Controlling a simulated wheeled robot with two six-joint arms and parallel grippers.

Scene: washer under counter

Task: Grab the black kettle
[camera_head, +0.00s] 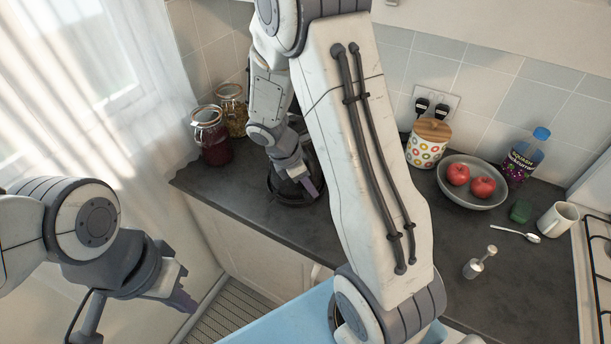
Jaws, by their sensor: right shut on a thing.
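The black kettle (290,198) stands on the dark counter, left of the middle in the head view. Much of it is hidden behind my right arm and gripper. My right gripper (303,182) is at the kettle, shut on it; the exact contact is hard to make out. My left gripper (180,299) hangs low at the left, apart from the counter and the kettle. It looks empty, but its finger gap does not show clearly.
Two glass jars (211,143) stand left of the kettle. To the right are a dotted canister (428,146), a grey bowl (447,186) with two red apples, a bottle (524,160), a white mug (557,220), a spoon and a hob (597,262).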

